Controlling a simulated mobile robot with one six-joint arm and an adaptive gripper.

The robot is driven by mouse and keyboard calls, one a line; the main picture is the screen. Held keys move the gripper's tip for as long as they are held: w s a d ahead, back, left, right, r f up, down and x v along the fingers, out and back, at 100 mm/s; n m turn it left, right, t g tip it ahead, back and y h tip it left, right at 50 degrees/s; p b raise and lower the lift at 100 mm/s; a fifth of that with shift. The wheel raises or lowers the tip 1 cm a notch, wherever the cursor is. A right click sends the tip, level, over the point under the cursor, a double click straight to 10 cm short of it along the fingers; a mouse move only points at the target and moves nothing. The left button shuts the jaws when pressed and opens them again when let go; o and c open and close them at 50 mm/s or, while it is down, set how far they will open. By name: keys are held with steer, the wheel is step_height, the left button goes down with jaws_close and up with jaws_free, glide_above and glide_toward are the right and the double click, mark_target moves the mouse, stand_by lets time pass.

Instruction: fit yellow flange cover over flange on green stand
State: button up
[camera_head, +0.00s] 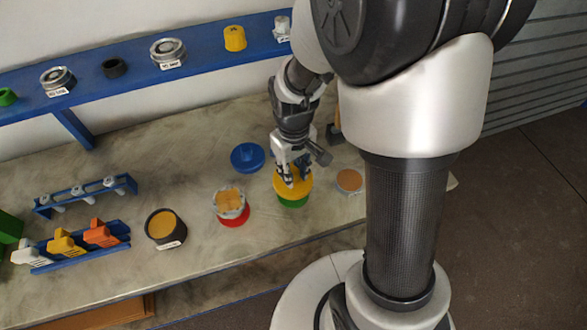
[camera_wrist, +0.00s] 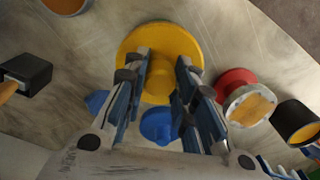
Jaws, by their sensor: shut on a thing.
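The yellow flange cover (camera_head: 302,187) is a round disc with a knob. It sits directly above the green stand (camera_head: 292,203), whose green edge shows below it. The flange between them is hidden, so I cannot tell whether the cover is fully seated. My gripper (camera_head: 291,178) points down from above and is shut on the cover's knob. In the wrist view the yellow disc (camera_wrist: 160,38) spreads out beyond my fingertips (camera_wrist: 160,78), with the yellow knob between them.
A blue cover (camera_head: 247,157) lies behind and left of the stand. A flanged vessel (camera_head: 230,203) on a red base stands to the left, a black cup (camera_head: 165,227) farther left. An orange-topped round piece (camera_head: 349,181) is close on the right. A blue shelf (camera_head: 190,70) runs along the back.

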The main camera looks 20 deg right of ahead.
steer(key=shift+f+b, duration=0.4)
steer(key=shift+f, duration=0.2)
steer(key=o, duration=1.1)
steer(key=shift+o, duration=0.2)
step_height(320, 180, up, 12)
steer(key=s+r+m+t, duration=0.1)
steer(key=s+r+t, duration=0.1)
steer(key=s+r, duration=0.2)
steer(key=s+r+m+t, duration=0.2)
steer(key=s+r, duration=0.2)
steer(key=s, duration=0.7)
steer(key=shift+r+t, duration=0.3)
steer(key=shift+w, duration=0.1)
